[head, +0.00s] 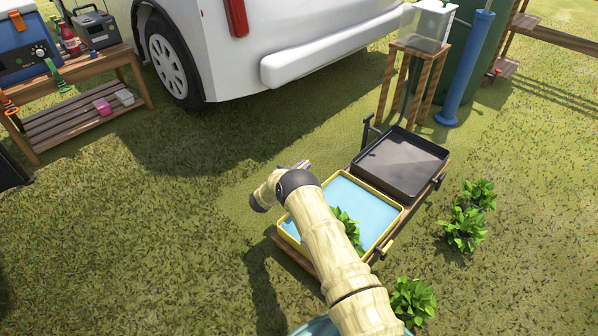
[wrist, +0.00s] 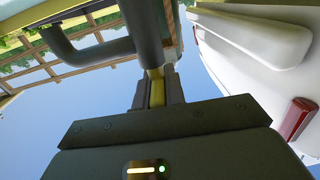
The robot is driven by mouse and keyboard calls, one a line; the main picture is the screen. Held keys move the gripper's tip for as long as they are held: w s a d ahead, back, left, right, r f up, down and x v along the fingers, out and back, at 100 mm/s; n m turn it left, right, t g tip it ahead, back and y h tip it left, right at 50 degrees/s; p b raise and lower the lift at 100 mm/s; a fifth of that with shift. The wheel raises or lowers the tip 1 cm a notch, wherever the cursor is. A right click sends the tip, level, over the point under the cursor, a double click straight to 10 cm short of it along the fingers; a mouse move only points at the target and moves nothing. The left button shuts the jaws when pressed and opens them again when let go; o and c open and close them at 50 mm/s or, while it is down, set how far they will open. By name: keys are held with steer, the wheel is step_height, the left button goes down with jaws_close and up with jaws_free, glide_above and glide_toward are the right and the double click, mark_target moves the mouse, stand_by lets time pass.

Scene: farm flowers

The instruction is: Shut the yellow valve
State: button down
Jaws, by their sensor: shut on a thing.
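In the wrist view my gripper (wrist: 157,92) is shut on a narrow yellow piece, the yellow valve (wrist: 157,94), which sits between the two dark fingers. A dark upright pipe (wrist: 140,28) meets it just above the fingertips. In the head view my arm reaches over the left side of the yellow-rimmed tray (head: 401,211) filled with blue water. My arm hides the held piece and the fingertips there. A yellow lever (head: 387,247) sticks out at the tray's right front edge, apart from my gripper.
A black tray (head: 442,157) stands right behind the yellow one, with black levers on it. Green plants (head: 463,228) grow to the right. A white van (head: 225,60) stands behind, and a wooden bench (head: 75,110) at left. Grass on the left is clear.

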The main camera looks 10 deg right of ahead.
steer(key=shift+d+m+g+h, duration=0.1)
steer(key=shift+m+g+h, duration=0.3)
steer(key=shift+g, duration=0.1)
steer(key=c, duration=1.5)
jaws_free()
steer(key=shift+o, duration=0.2)
steer(key=shift+s, duration=0.1)
steer(key=p+v, duration=0.7)
steer(key=v, duration=1)
